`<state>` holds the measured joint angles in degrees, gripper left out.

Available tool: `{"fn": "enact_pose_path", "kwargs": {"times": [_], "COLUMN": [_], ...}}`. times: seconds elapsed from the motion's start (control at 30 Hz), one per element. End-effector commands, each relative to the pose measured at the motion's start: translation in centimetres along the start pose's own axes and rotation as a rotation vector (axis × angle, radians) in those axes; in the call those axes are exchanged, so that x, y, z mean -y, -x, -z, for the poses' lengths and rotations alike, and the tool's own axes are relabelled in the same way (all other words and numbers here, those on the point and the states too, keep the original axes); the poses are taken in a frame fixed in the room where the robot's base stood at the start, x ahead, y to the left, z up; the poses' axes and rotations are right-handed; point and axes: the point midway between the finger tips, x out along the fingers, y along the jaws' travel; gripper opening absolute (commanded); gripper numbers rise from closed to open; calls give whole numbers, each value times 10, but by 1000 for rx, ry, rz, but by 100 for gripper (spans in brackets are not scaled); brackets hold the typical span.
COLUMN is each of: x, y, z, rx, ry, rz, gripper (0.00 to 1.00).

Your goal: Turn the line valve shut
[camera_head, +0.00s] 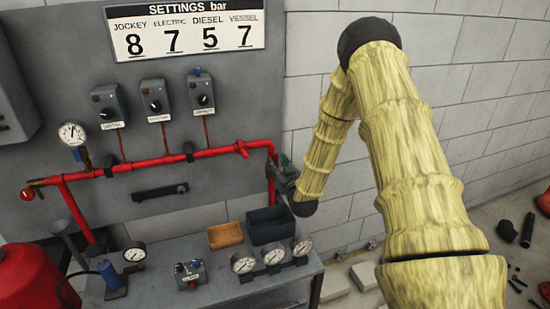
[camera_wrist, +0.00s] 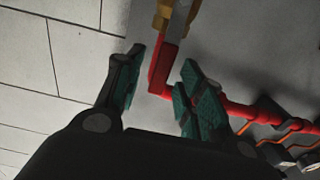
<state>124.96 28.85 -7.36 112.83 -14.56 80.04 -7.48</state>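The red pipe (camera_head: 180,157) runs along the grey panel and turns down at its right end. In the wrist view, a brass-coloured fitting (camera_wrist: 188,18) with a red part sits on this pipe at the top edge, partly cut off. It looks like the line valve, but its handle position is unclear. My gripper (camera_head: 283,174) is beside the pipe's down-turned right end. In the wrist view my gripper (camera_wrist: 162,62) is open, its green-padded fingers apart. The red pipe's bend (camera_wrist: 160,82) shows between the fingers; I cannot tell whether they touch it.
Several control boxes (camera_head: 155,102) hang above the pipe. Below stands a grey bench (camera_head: 215,285) with gauges (camera_head: 272,256), a wooden tray (camera_head: 225,236) and a dark bin (camera_head: 270,225). A red tank (camera_head: 30,280) is at lower left. Bare block wall (camera_head: 480,110) lies to the right.

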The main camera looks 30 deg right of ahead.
Motion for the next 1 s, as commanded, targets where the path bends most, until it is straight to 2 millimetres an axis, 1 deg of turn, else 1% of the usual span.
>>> {"fn": "enact_pose_path", "kwargs": {"times": [0.03, 0.1, 0.23, 0.37, 0.6, 0.63, 0.67, 0.7, 0.83, 1.0], "x": [0, 0, 2, 2, 2, 2, 2, 2, 2, 2], "y": [-7, -14, -25, -29, -30, -30, -30, -30, -30, -30], "z": [3, 2, 1, 1, 0, 0, 0, 0, 0, 0], "rx": [-1, 0, 0, 0, 0, 0, 0, 0, 0, 0], "ry": [1, 1, 0, -1, 0, 0, 0, 0, 0, 0], "rz": [0, 1, 2, 3, 2, 2, 2, 2, 2, 2], "gripper": [38, 38, 38, 38, 38, 37, 31, 24, 0, 0]}}
